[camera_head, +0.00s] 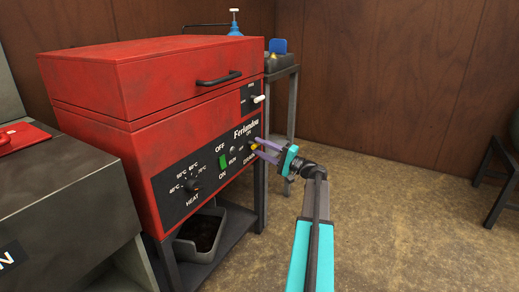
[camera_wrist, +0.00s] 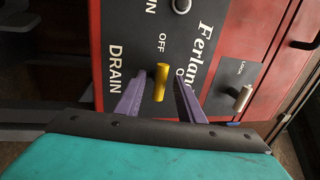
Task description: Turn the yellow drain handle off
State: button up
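The yellow drain handle (camera_wrist: 160,82) sits on the black control panel by the DRAIN label, with OFF printed near it. It also shows in the head view (camera_head: 255,145), small and close to the finger tips. My gripper (camera_wrist: 152,88) is open, with one purple finger on each side of the handle. The fingers look apart from the handle, and I cannot tell whether either touches it. In the head view my gripper (camera_head: 262,149) reaches the panel's right part from the right.
The red Ferlandou machine (camera_head: 140,125) has a green switch (camera_head: 223,160), a HEAT knob (camera_head: 193,186) and a white-tipped lock lever (camera_head: 259,98). A grey tray (camera_head: 183,250) stands beneath it.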

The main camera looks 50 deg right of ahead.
jog(key=p+v, duration=0.4)
jog(key=v, duration=0.9)
jog(key=shift+s, duration=0.2)
jog(key=shift+s+d, duration=0.1)
